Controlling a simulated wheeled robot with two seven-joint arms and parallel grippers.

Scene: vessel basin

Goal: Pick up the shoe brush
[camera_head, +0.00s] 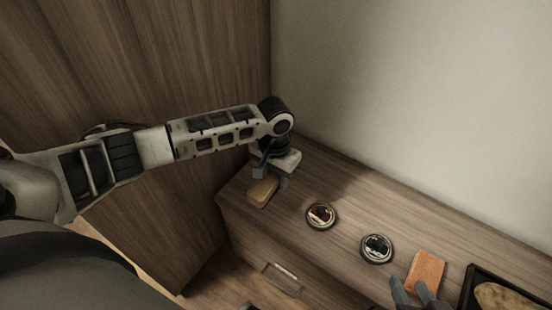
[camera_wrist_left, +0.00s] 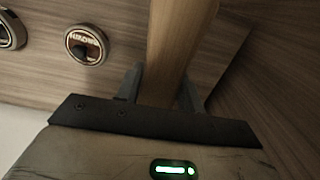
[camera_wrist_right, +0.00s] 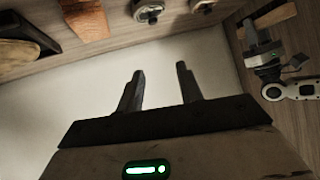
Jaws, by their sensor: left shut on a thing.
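The shoe brush (camera_head: 263,192), with a tan wooden body, is at the left end of the cabinet top. My left gripper (camera_head: 271,178) reaches down over it and is shut on it. In the left wrist view the brush's wooden body (camera_wrist_left: 176,45) stands between the two fingers. I cannot tell whether the brush touches the cabinet top. My right gripper (camera_head: 416,290) is open and empty near the orange-brown block, and its spread fingers show in the right wrist view (camera_wrist_right: 160,85).
On the cabinet top (camera_head: 345,180) are two round tins, one reddish (camera_head: 320,215) and one dark (camera_head: 376,248). An orange-brown block (camera_head: 428,269) lies to their right, beside a black tray (camera_head: 468,285) holding a brown object. A wall is behind; a tall wooden panel (camera_head: 190,60) stands left.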

